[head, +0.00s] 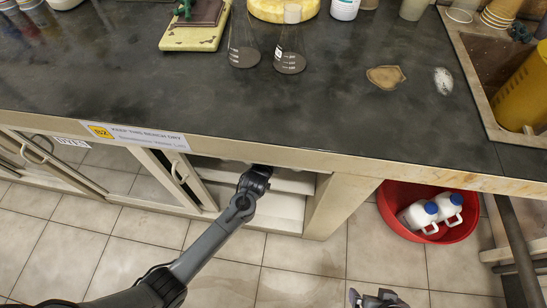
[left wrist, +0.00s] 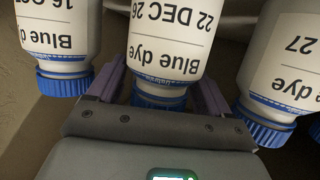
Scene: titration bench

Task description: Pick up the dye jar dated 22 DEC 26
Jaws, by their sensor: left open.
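The dye jar labelled "Blue dye, 22 DEC 26" (left wrist: 170,45) is in the middle of the left wrist view, its label upside down and its blue cap nearest my palm. My left gripper (left wrist: 160,85) is open, with one purple finger on each side of this jar near the cap. I cannot tell whether the fingers touch it. In the head view my left gripper (head: 258,172) reaches into the open cupboard under the bench, and the jars there are hidden. My right gripper (head: 377,299) is partly visible at the bottom edge; its jaw state is unclear.
Another blue dye jar (left wrist: 52,30) stands close on the left in the wrist view, and one ending in "27" (left wrist: 283,60) on the right. The bench front (head: 300,158) overhangs the cupboard. A red tub (head: 392,224) with white bottles sits on the floor.

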